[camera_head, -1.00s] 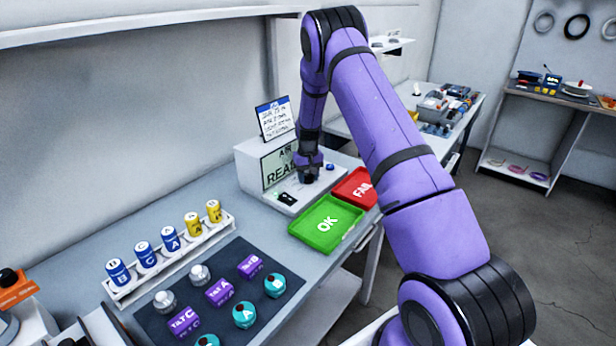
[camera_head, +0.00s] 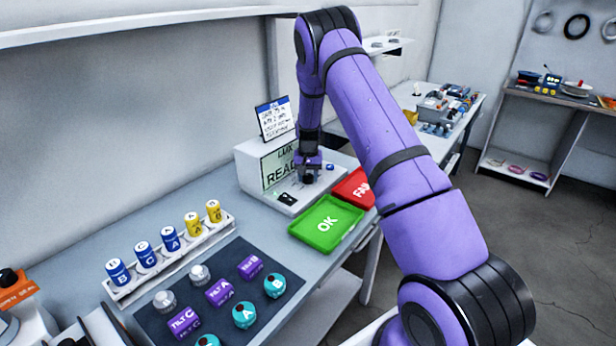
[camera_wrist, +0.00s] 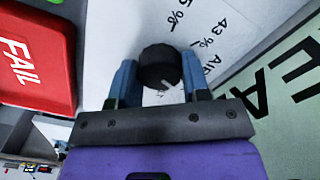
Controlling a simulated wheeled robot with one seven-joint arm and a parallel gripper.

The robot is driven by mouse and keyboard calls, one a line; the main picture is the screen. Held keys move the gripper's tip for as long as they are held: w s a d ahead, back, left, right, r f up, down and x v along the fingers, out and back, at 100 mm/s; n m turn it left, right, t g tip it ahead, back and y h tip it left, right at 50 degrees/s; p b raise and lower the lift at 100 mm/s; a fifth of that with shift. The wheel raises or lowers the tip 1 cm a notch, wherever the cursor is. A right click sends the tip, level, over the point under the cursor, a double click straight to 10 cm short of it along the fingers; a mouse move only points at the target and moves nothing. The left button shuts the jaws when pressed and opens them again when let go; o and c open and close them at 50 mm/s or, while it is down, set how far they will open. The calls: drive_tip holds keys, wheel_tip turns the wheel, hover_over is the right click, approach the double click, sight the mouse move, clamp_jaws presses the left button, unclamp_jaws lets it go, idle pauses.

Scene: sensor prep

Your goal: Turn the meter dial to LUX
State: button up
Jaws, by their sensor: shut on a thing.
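The meter (camera_head: 248,165) is a white box on the bench, and its screen (camera_head: 277,170) shows LUX above large letters starting READ. Its dial (camera_wrist: 160,62) is a round black knob with a pale pointer mark, clear in the wrist view. My gripper (camera_head: 309,177) reaches down over the meter's base. In the wrist view my gripper (camera_wrist: 160,78) has one blue finger on each side of the dial, shut on it. Printed labels, partly covered, surround the dial; AIR can be read beside it. The mark points towards the lower right in that view.
A green OK tray (camera_head: 306,236) and a red FAIL tray (camera_head: 343,190) lie close in front of the meter. A card (camera_head: 277,119) stands behind it. A rack (camera_head: 124,295) of labelled cylinders and a dark mat (camera_head: 231,262) with several sensors are at left.

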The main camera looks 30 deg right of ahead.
sight(308, 176)
drive_tip(key=o, duration=0.9)
wheel_tip(308, 176, up, 11)
drive_tip(key=shift+f, duration=0.1)
idle(0.4)
